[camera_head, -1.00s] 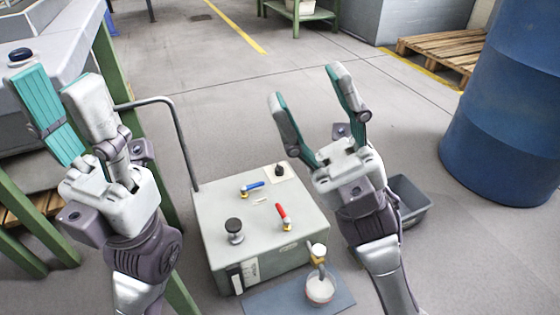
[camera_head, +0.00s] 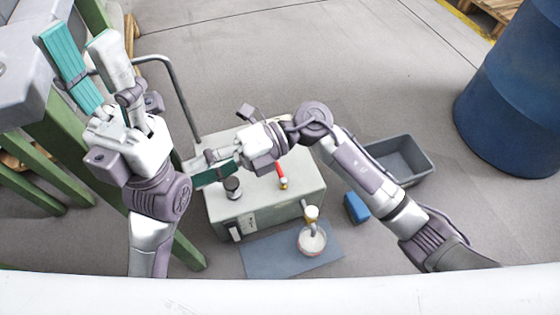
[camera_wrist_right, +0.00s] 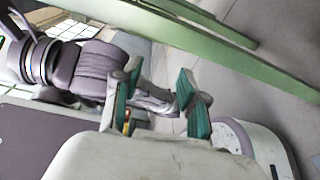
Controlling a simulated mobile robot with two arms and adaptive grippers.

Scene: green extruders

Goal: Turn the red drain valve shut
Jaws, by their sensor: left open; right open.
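The red drain valve (camera_head: 281,170) is on top of the pale machine box (camera_head: 300,205), its red handle above a brass body. My right gripper (camera_head: 207,166) is over the box's left part, left of the red valve and apart from it, pointing left. It looks empty; its teal-padded fingers stand apart in the right wrist view (camera_wrist_right: 162,98). My left gripper (camera_head: 78,38) is open and empty, raised at the left, away from the box. The blue-handled valve is hidden behind my right gripper and wrist.
A black knob (camera_head: 233,187) stands close by my right gripper. A bent metal handle (camera_head: 178,85) rises at the box's back left. A cup (camera_head: 312,240) sits on a blue-grey mat (camera_head: 270,262) below a spout. A grey bin (camera_head: 415,180) and blue drum (camera_head: 515,95) stand right.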

